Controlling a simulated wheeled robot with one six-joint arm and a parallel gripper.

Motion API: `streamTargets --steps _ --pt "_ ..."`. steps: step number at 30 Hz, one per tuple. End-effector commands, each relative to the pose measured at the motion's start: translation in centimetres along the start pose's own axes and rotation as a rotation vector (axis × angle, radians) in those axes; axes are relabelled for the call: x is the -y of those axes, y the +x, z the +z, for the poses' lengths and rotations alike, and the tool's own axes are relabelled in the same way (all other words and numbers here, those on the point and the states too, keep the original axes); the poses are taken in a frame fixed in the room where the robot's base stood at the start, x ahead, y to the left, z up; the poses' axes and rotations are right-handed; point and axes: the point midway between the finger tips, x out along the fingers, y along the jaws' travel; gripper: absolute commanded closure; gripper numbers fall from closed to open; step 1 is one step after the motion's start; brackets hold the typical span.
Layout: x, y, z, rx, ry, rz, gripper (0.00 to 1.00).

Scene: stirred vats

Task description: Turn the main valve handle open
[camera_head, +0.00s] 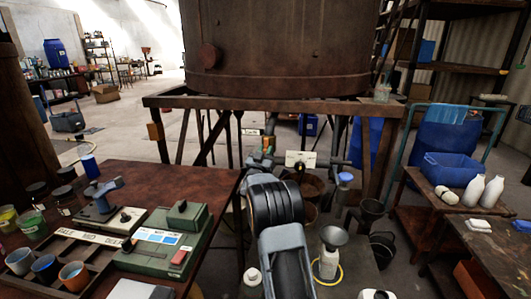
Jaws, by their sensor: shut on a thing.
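A big rusty brown vat (280,50) stands on a rusty frame in the middle. Below it, pipework runs across behind my arm, with a pale label plate (300,160) on it. My dark arm reaches forward from the bottom centre to this pipework. My gripper (266,151) is small and mostly hidden at the arm's far end, just left of the plate. It is shut on what appears to be the main valve handle (268,142), a small orange and green patch there. The fingers and the handle's exact angle are too small to make out.
A brown table (155,185) at left holds a green scale (165,240), cups and jars. At right, a bench carries a blue bin (458,168) and white bottles (490,190). A funnel (334,236) on a white bottle stands right of my arm, near dark buckets.

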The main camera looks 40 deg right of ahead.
Motion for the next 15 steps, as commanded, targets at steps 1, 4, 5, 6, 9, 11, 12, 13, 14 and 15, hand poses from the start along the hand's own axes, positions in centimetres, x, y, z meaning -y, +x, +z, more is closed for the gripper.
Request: streamTargets --steps 1,4,5,6,9,11,12,13,14,15 --pt "-0.22 -0.03 0.30 0.005 -0.004 0.005 1.00" --pt "-0.20 -0.01 0.25 0.004 -0.003 0.004 0.68" --pt "-0.19 -0.01 0.22 0.004 -0.003 0.004 0.65" --pt "-0.17 0.00 0.19 0.003 -0.002 0.004 0.61" --pt "-0.03 -0.03 0.10 0.002 -0.001 0.001 0.55" --pt "0.02 -0.04 0.06 0.001 0.000 0.000 0.55" --pt "0.04 -0.04 0.03 0.001 0.000 0.000 0.55" --pt "0.05 -0.04 0.02 0.001 0.000 0.000 0.55" --pt "0.06 -0.04 0.01 0.000 0.001 0.000 0.55" --pt "0.06 -0.10 0.00 0.000 0.001 0.000 0.55"
